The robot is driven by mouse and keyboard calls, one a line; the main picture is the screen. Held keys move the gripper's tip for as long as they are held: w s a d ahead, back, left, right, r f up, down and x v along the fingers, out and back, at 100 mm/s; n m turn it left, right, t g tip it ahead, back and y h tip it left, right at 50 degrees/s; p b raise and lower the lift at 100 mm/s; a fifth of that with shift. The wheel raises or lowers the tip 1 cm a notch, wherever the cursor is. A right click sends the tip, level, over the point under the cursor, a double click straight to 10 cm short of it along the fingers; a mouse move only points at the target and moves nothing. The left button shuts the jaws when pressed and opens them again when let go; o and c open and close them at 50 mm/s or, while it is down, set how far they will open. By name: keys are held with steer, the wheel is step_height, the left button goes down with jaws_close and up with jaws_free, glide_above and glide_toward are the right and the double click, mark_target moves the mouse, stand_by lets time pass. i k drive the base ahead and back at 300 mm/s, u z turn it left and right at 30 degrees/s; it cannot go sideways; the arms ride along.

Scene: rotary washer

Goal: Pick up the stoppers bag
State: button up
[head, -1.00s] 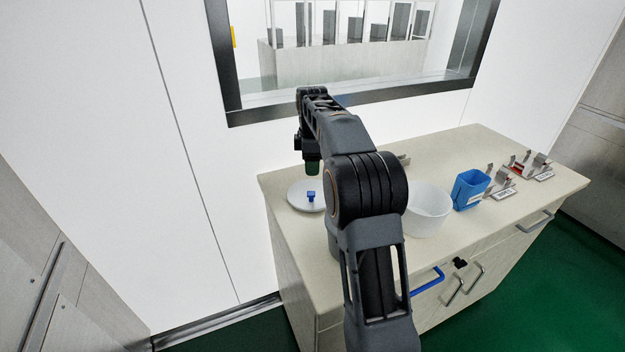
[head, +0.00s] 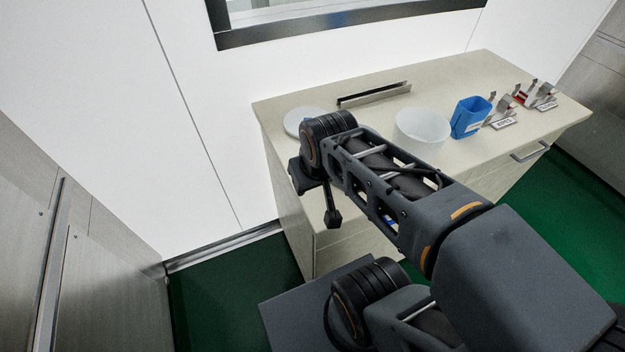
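I cannot make out a stoppers bag in the head view. My gripper (head: 331,214) hangs at the front left of the counter, low and near its left end. One dark finger shows pointing down. The arm's wrist and links hide the rest, so its opening and anything in it cannot be seen. A white round plate (head: 296,122) lies on the counter's left end, partly covered by my arm. No blue piece shows on its visible part.
On the counter (head: 440,88) stand a grey metal rack (head: 374,96), a white bowl (head: 422,128), a blue container (head: 471,118) and metal holders with labels (head: 503,124) to the right. A wall and window frame are behind. Green floor is open at the left front.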

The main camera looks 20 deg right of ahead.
mark_target(469, 115)
steer(key=z, duration=0.55)
steer(key=k, duration=1.3)
steer(key=z, duration=0.4)
steer(key=i, duration=0.7)
steer(key=z, duration=0.55)
